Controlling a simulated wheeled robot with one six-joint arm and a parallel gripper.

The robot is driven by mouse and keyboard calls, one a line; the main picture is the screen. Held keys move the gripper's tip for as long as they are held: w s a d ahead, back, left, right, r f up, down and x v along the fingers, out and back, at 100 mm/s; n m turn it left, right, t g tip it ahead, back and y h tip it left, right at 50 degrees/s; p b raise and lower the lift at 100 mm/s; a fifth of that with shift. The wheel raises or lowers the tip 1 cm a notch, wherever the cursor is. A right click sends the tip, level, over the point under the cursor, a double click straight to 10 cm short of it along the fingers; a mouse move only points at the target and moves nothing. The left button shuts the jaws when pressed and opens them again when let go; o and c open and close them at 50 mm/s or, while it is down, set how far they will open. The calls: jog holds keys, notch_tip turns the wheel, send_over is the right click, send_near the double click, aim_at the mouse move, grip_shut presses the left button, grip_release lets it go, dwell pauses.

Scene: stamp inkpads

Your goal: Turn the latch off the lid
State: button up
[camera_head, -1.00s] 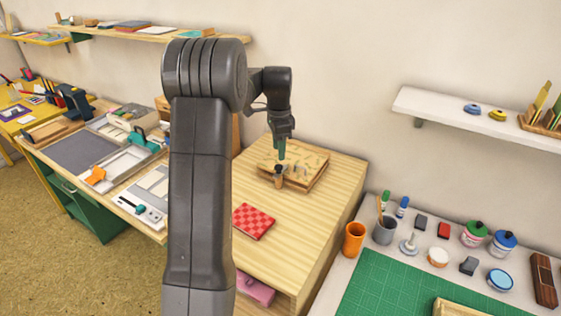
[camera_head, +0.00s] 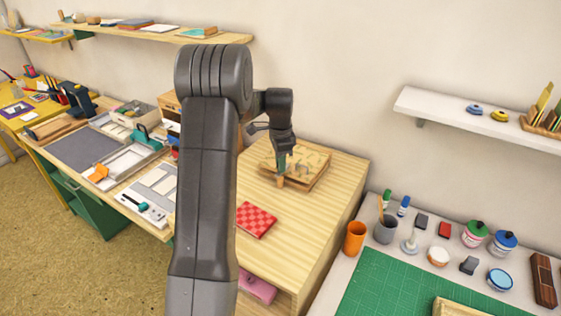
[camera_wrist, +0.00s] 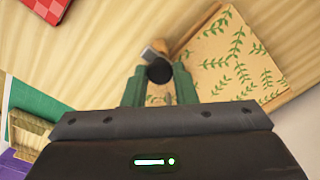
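The box (camera_head: 303,178) with the leaf-patterned lid (camera_wrist: 230,50) lies on the wooden cabinet top. Its latch, with a dark round knob (camera_wrist: 159,73) and a small grey end piece (camera_wrist: 154,53), is at the box's near edge. My gripper (camera_head: 281,170) points down at this edge. In the wrist view its two green fingers (camera_wrist: 159,80) stand on either side of the knob. The knob fills most of the gap; whether the fingers press on it I cannot tell. In the head view the fingers hide the knob, and a tan wooden piece (camera_head: 280,183) shows just below them.
A red checkered pad (camera_head: 256,220) lies on the cabinet top nearer me, with bare wood (camera_head: 305,220) around it. The wall is close behind the box. A bench with cups, jars and a green mat (camera_head: 385,290) stands at right; a cluttered bench is at left.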

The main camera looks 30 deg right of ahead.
jog(key=shift+n, duration=0.4)
jog(key=n, duration=0.3)
jog(key=shift+n, duration=0.3)
jog(key=n, duration=0.4)
jog(key=shift+b, duration=0.35)
jog(key=n, duration=0.5)
jog(key=shift+n, duration=2.3)
jog(key=o, duration=1)
jog(key=shift+r, duration=0.1)
